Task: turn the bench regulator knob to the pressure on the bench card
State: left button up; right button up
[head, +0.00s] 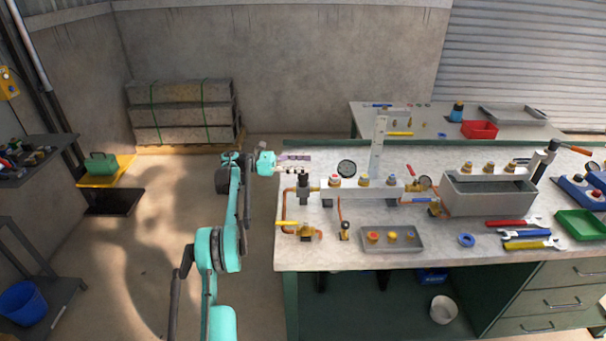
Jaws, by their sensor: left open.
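The bench regulator (304,195) stands at the left end of the pipework on the bench, with a black knob (304,178) on top. My left gripper (308,163) is open, just above and behind the knob in the picture. It appears empty and apart from the knob, though the depth between them is hard to judge. A round dark-faced gauge (346,168) shows to the right of the knob; its reading is too small to make out. I cannot pick out the bench card or read any pressure on it. My right gripper is not in view.
The bench (300,258) carries a manifold (352,188), a grey tank (488,192), a tray of fittings (392,238) and several wrenches (526,234). A tall pale post (378,145) rises behind the manifold. Open floor lies left of the bench.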

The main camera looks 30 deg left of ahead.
pick_arm(q)
notch_tip(320, 180, up, 5)
dwell(0.4)
